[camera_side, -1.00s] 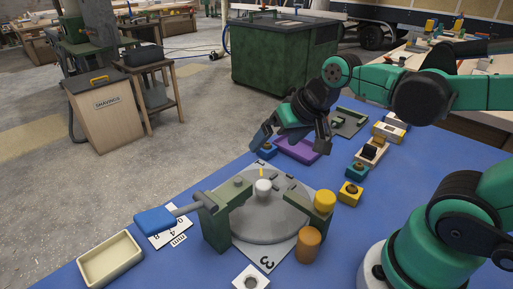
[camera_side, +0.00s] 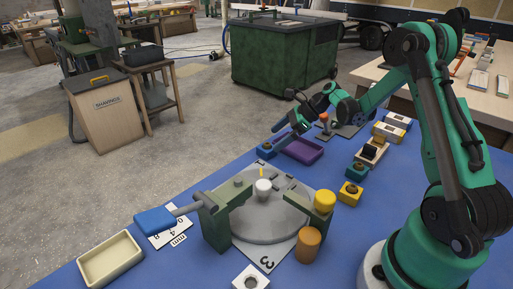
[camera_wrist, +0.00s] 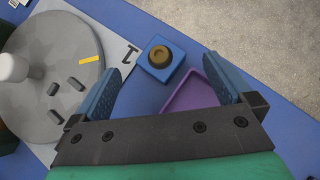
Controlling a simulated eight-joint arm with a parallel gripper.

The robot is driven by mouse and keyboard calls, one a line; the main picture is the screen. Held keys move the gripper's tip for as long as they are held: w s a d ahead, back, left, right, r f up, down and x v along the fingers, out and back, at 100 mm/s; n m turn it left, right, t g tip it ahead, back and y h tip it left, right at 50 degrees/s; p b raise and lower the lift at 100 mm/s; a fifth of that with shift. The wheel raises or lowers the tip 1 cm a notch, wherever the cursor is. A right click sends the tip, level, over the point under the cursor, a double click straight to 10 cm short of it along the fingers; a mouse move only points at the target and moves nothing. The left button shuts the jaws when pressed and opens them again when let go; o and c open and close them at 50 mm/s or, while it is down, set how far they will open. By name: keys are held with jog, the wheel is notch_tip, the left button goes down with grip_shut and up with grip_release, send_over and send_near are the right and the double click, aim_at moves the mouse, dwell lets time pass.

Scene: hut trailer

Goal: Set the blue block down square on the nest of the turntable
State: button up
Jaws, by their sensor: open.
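The blue block (camera_side: 266,149), with a round brown knob on top, rests on the blue bench beyond the turntable in the side view. In the wrist view the blue block (camera_wrist: 152,70) lies just ahead of the fingertips, between their lines. My gripper (camera_side: 279,133) is open and empty, slightly above and beside the block. In the wrist view both fingers of my gripper (camera_wrist: 163,68) are spread wide, apart from it. The grey turntable (camera_side: 268,232) has a yellow mark and dark pegs, also seen in the wrist view (camera_wrist: 35,75). I cannot clearly tell the nest's outline.
A purple tray (camera_side: 303,150) lies right beside the blue block. A teal-blue block (camera_side: 357,172) and a yellow block (camera_side: 350,194) stand to the right. Green posts (camera_side: 214,228), a yellow-topped post and an orange cylinder (camera_side: 308,245) stand around the turntable. A cream tray (camera_side: 110,260) is front left.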

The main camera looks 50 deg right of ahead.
aim_at(268, 143)
jog(key=shift+x, duration=2.3)
jog(key=c, duration=1.2)
jog(key=shift+c, duration=0.2)
jog(key=shift+r, duration=0.1)
